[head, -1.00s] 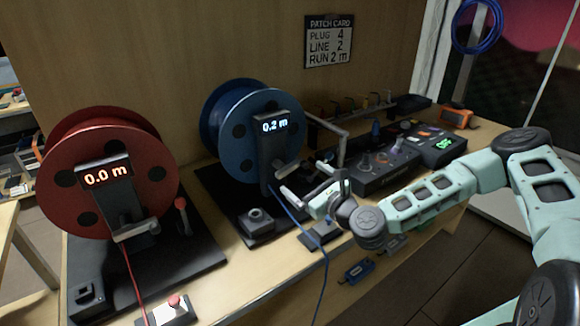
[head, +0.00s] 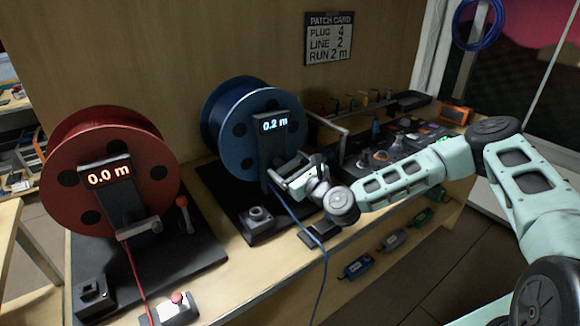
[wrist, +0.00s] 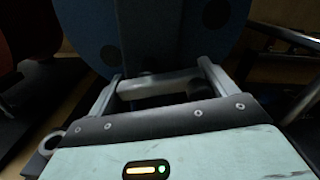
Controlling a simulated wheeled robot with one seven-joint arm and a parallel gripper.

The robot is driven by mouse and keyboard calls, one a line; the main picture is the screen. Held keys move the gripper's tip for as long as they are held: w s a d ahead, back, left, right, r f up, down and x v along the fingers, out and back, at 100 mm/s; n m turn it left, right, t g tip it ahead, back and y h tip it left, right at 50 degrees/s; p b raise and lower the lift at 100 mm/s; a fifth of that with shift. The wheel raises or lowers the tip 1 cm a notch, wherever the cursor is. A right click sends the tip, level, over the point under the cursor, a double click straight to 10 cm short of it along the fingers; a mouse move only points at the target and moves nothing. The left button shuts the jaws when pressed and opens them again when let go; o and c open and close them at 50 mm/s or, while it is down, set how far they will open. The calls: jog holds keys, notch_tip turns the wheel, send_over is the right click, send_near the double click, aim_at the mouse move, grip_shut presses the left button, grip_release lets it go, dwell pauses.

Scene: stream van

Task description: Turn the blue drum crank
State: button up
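The blue drum (head: 222,108) stands on a black base, with a dark post and display (head: 274,124) reading 0.2 m in front of it. My gripper (head: 285,170) is at the lower part of this post, where it largely hides the crank in the head view. In the wrist view the two fingers of my gripper (wrist: 158,76) are wide apart. A light grey bar, seemingly the crank (wrist: 158,86), lies across the space between them, close to the drum. I cannot tell whether the fingers touch it.
A red drum (head: 100,195) reading 0.0 m stands at the left with its own crank. A small black box (head: 257,222) and a blue cable (head: 303,225) are near my gripper. A grey bent bar (head: 343,145) and a control panel lie to the right.

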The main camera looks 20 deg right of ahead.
jog(key=shift+n, duration=0.4)
dwell(0.5)
